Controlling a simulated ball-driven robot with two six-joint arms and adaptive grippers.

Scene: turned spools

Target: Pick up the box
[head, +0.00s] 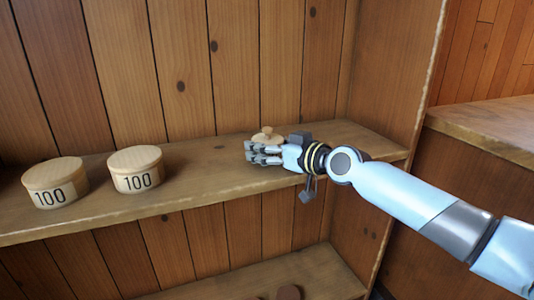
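Two round, pale wooden boxes marked "100" stand upright on the shelf: a left box (56,183) and a right box (136,170). A small tan wooden piece with a knob on top (266,135) shows further right, just behind my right gripper (262,153). The gripper's fingers point left and hide the lower part of this piece. I cannot tell whether they touch or grip it. The gripper is well to the right of both marked boxes. My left gripper is not in view.
The wooden shelf (205,178) has free room between the right box and my gripper. A plank back wall (180,60) and a right side panel (388,70) bound it. A lower shelf (265,280) holds dark round things, partly cut off. A wooden counter (490,125) is at right.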

